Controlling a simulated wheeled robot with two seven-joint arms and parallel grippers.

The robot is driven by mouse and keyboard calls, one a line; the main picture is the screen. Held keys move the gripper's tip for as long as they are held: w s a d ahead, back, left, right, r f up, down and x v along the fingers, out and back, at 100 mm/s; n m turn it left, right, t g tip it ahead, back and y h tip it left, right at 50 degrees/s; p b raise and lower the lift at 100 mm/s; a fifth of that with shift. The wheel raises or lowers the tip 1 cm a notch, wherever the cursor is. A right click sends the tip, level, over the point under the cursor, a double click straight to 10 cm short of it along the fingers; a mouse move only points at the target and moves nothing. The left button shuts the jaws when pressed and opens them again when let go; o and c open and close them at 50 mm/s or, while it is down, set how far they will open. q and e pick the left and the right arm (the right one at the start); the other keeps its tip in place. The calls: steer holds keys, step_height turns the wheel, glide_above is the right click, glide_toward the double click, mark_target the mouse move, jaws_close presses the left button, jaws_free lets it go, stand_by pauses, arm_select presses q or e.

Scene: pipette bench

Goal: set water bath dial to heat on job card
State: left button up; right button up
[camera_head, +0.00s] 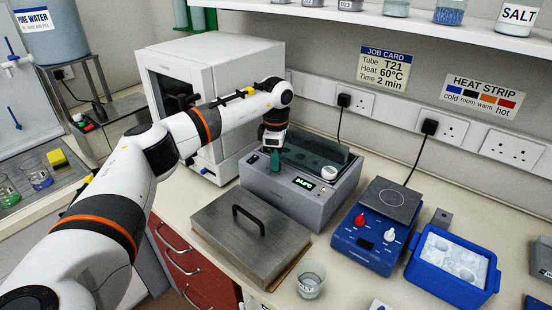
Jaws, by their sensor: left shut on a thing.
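The grey water bath (283,200) stands at mid-bench with its top open. A small lit display (303,183) is on its control panel; I cannot read its figures surely. My left gripper (275,164) points down at the left end of that panel, shut on the dial, which its fingers hide. The dial's setting cannot be seen. The job card (384,68) on the back wall reads Tube T21, Heat 60°C, Time 2 min. My right gripper is not in view.
A steel lid (220,222) with a black handle lies in front of the bath. A blue hotplate (365,240) with red and white knobs and a blue ice tray (452,283) stand right. A beaker (311,284) is near the front edge. A white cabinet (225,62) stands behind my left arm.

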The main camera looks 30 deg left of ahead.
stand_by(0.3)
arm_select(q)
steer(key=o, duration=1)
step_height(320, 180, up, 12)
steer(key=b, duration=0.2)
